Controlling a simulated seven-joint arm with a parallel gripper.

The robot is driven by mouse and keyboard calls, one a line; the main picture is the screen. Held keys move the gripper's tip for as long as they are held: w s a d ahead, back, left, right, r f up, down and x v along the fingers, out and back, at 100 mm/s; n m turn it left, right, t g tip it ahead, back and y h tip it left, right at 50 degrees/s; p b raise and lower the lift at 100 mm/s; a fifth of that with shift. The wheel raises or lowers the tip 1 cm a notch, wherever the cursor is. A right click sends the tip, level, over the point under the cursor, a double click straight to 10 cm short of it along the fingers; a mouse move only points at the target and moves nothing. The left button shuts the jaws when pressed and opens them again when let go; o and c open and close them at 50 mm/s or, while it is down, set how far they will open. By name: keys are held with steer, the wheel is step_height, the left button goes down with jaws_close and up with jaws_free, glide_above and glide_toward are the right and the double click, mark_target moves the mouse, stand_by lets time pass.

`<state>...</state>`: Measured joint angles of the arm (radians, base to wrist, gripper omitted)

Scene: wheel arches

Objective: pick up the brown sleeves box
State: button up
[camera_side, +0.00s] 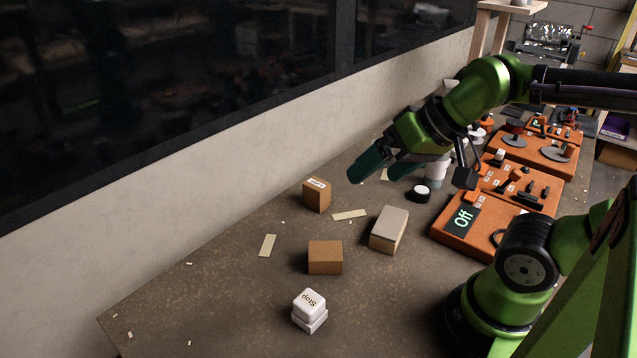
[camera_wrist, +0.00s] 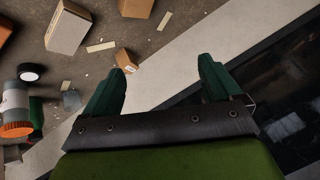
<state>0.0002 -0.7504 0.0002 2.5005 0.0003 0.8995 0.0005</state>
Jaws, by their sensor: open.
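A small brown cardboard box (camera_side: 316,196) with a white label on its top edge stands on the workbench near the wall; the label is too small to read. It also shows in the wrist view (camera_wrist: 126,62), just beyond my left fingertip. A second brown box (camera_side: 325,258), with no label visible, stands nearer the camera; its end shows at the top of the wrist view (camera_wrist: 136,6). I cannot tell for sure which is the sleeves box. My gripper (camera_side: 373,173) is open and empty, raised above the bench, right of the labelled box; its fingers (camera_wrist: 162,68) are apart.
A grey-topped box (camera_side: 389,229) stands right of the brown boxes. Orange control panels (camera_side: 463,217), a black-and-white round piece (camera_side: 420,194) and a white cup (camera_side: 437,171) are at right. The wall (camera_side: 200,175) borders the bench.

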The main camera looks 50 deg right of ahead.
steer(key=shift+a, duration=0.1)
stand_by(0.3)
steer(key=m+g+h, duration=0.2)
steer(key=m+g, duration=0.5)
steer(key=m, duration=1.7)
glide_above(325, 251)
step_height(325, 251, down, 7)
steer(key=f, duration=1.1)
steer(key=shift+s+f, duration=0.25)
steer(key=shift+w+f, duration=0.15)
steer(key=shift+f, duration=1.3)
steer(key=shift+w+f, duration=0.1)
steer(key=shift+f, duration=1.3)
steer(key=c, duration=1.1)
